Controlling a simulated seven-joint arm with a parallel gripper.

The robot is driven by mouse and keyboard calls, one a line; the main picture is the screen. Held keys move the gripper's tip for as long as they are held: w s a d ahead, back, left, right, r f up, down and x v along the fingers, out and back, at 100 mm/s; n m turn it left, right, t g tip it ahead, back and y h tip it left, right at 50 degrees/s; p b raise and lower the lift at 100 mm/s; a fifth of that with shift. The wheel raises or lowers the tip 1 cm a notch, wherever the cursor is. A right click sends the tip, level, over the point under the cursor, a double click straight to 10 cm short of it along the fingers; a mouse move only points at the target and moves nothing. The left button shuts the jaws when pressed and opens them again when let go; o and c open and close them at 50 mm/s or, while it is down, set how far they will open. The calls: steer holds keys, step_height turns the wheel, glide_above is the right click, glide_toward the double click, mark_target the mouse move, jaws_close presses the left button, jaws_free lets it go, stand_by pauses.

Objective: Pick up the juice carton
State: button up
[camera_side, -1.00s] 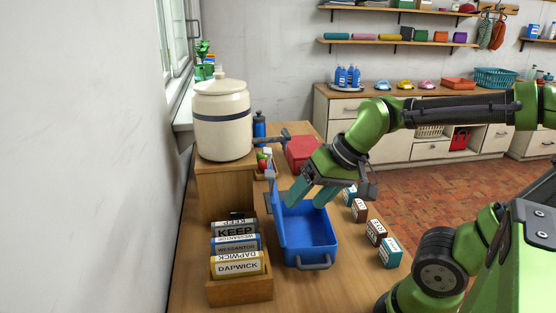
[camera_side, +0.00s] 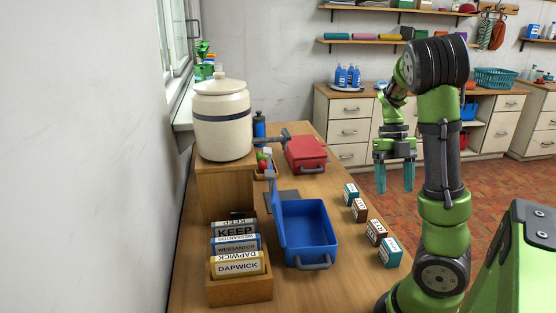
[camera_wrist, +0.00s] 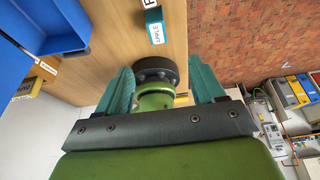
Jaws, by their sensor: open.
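Several small cartons stand in a row along the table's right edge in the side view: a teal one at the back (camera_side: 351,192), two brown ones (camera_side: 359,210) (camera_side: 376,232) and a teal one at the front (camera_side: 390,252). Their labels are too small to tell which is the juice carton. A teal carton with a white label (camera_wrist: 155,26) shows at the top of the wrist view. My gripper (camera_side: 395,182) is open and empty, fingers pointing down, right of the row and apart from it. Its fingers also show in the wrist view (camera_wrist: 163,82).
An open blue lunch box (camera_side: 308,228) stands left of the cartons, with a closed red box (camera_side: 306,154) behind it. A wooden crate (camera_side: 240,289) holds several labelled packs at the front left. A cream crock (camera_side: 222,120) stands on a wooden riser. Brick floor lies right of the table.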

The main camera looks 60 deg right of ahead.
glide_toward(392, 244)
steer(key=x, duration=0.5)
steer(key=shift+s+d, duration=0.1)
steer(key=shift+s, duration=0.2)
steer(key=shift+w+x, duration=0.15)
steer(key=shift+x, duration=1.25)
steer(key=shift+w+x, duration=0.2)
steer(key=shift+x, duration=1.2)
steer(key=c, duration=1.1)
steer(key=shift+r, duration=0.1)
